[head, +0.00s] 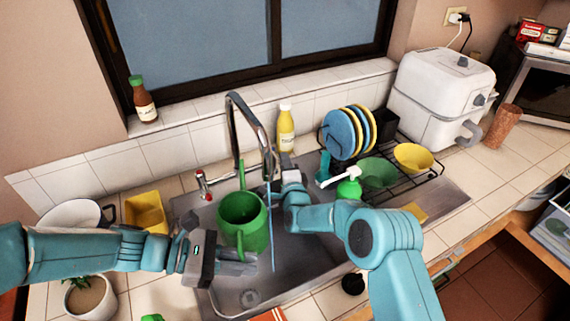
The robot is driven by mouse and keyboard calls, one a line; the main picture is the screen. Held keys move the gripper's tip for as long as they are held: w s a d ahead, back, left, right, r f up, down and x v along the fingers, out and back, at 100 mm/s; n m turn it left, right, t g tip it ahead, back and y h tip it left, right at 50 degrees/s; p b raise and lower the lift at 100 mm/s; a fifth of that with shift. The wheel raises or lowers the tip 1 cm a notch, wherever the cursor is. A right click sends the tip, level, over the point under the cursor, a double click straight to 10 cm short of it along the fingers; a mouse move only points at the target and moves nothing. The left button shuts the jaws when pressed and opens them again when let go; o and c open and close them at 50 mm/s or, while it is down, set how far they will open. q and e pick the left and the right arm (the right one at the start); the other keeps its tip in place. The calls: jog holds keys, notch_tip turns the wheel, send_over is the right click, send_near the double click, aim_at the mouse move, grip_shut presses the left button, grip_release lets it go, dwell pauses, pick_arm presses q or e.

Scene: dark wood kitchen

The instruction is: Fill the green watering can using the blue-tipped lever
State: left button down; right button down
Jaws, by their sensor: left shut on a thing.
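The green watering can (254,236) is upright over the sink. My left gripper (238,262) is shut on its near side, where a green handle shows. The tall curved faucet (236,125) arches above, and a thin blue water stream (272,235) falls from its end. The stream runs along the can's right edge; I cannot tell whether any goes in. My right gripper (285,172) is behind the stream, near the sink's back edge. The blue-tipped lever is not visible, perhaps hidden by that gripper, whose fingers are too small to read. A red-tipped lever (203,188) stands left of the faucet.
A yellow bottle (286,128) stands behind the sink. A dish rack (400,168) with plates and bowls is on the right, with a green soap bottle (349,188) beside it. A yellow container (146,213) and potted plant (90,300) are on the left. The sink (300,268) has bare room at front.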

jog(key=shift+w+d+n+g+y, duration=0.15)
jog(key=shift+w+d+n+y, duration=0.1)
jog(key=shift+n+y, duration=0.35)
jog(key=shift+w+d+n+g+y, duration=0.1)
jog(key=shift+d+n+g+y, duration=0.2)
jog(key=shift+y, duration=0.5)
jog(key=shift+w+d+n+g+y, duration=0.1)
jog(key=shift+w+d+n+y, duration=0.1)
jog(key=shift+n+y, duration=0.4)
jog(key=c, duration=1)
grip_release()
jog(key=shift+c, duration=0.2)
jog(key=v, duration=1.2)
jog(key=shift+f, duration=0.1)
